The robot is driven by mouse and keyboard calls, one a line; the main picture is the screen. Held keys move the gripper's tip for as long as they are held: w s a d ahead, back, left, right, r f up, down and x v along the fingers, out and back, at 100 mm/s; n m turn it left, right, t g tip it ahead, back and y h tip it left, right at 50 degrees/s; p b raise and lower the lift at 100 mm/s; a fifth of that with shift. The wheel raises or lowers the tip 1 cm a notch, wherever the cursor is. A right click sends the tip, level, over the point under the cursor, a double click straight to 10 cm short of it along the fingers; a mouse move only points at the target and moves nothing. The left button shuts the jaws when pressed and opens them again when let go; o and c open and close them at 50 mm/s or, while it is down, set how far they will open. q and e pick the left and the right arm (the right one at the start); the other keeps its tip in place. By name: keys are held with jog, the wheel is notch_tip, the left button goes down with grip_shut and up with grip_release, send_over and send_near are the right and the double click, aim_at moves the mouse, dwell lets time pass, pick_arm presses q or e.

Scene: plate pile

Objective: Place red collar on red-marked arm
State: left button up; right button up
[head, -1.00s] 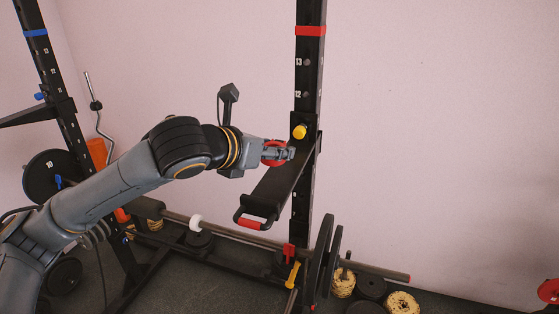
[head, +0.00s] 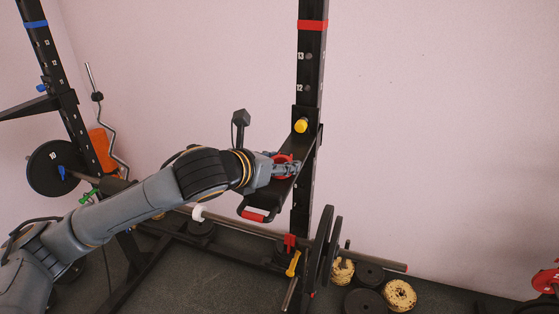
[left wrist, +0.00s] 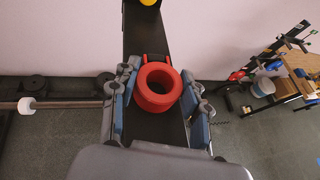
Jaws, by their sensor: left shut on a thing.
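The red collar (head: 281,158) is a thick ring held in my left gripper (head: 289,169). In the left wrist view the collar (left wrist: 142,98) sits between the two fingers of the gripper (left wrist: 158,108), its round hole facing the camera. The black arm (head: 299,157) juts out from the upright under a yellow knob and has a red grip (head: 256,216) at its outer end. The gripper and collar overlap the black arm (left wrist: 143,35) in both views. I cannot tell whether the collar touches it or is around it. My right gripper is out of view.
The black upright (head: 309,75) carries a red band (head: 312,25). A second upright (head: 48,65) with a blue band stands at the left.

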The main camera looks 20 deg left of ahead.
pick_arm(q)
jog(key=shift+f, duration=0.55)
jog(key=o, duration=0.8)
jog(key=shift+s, duration=0.1)
jog(key=o, duration=0.4)
jog(key=shift+f, duration=0.2)
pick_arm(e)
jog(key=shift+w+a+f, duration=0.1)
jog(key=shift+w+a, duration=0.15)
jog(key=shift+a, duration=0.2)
pick_arm(q)
jog(key=shift+d, duration=0.1)
jog(key=shift+r, duration=0.25)
jog(key=b+v, duration=0.1)
jog(key=v, duration=0.7)
jog(key=r+b+v, duration=0.1)
jog(key=v, duration=0.3)
jog(key=shift+r+b, duration=0.2)
jog(key=shift+b, duration=0.1)
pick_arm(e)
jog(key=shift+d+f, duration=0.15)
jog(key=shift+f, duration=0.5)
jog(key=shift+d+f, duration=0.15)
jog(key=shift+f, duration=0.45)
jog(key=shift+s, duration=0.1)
